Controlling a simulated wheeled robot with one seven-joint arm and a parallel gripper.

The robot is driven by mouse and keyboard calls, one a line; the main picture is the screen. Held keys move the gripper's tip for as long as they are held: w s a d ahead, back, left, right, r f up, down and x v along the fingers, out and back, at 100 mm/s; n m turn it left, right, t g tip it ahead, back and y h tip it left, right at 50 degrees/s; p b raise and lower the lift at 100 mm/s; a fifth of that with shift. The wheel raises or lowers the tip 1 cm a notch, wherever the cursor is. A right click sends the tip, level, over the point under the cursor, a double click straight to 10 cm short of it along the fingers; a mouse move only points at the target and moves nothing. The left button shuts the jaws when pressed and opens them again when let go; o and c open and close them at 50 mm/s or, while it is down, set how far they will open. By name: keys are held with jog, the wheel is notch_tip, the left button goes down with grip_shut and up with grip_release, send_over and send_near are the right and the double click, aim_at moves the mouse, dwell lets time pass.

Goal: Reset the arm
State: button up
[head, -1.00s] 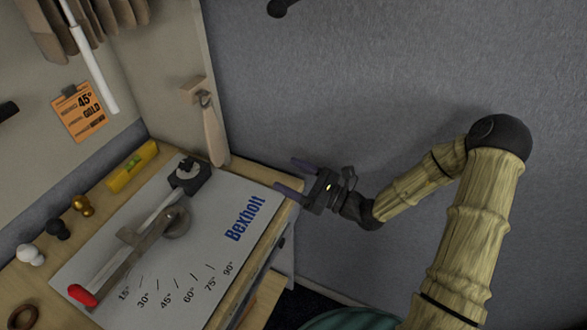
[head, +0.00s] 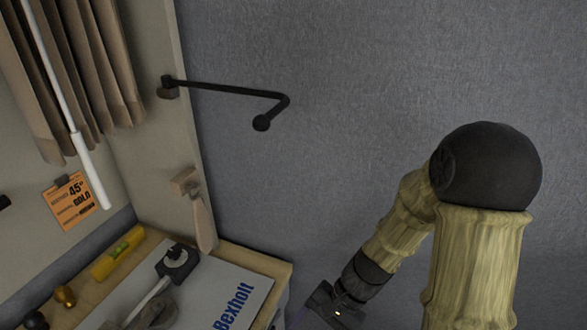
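My arm comes in from the lower right, its links covered in ribbed, pale yellow sleeves with a black elbow joint. My gripper (head: 312,318) is at the bottom edge of the head view, just right of the workbench's corner. Only its dark body and a bit of a finger show. The fingertips are cut off by the frame, so I cannot tell how far apart they are or whether anything is between them.
The wooden workbench (head: 262,258) carries a white board (head: 205,287) marked "Bexholt", a yellow level (head: 117,252) and small knobs. A side panel holds a hanging wooden paddle (head: 203,220) and a black rod (head: 225,88) jutting right. The grey wall area is clear.

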jog(key=w+d+r+n+t+h+p, duration=0.2)
jog(key=d+r+n+t+h, duration=0.4)
jog(key=d, duration=0.5)
notch_tip(320, 180, up, 3)
jog(key=shift+w+f+h, duration=0.1)
jog(key=shift+w+h, duration=0.2)
jog(key=shift+w, duration=0.25)
dwell(0.6)
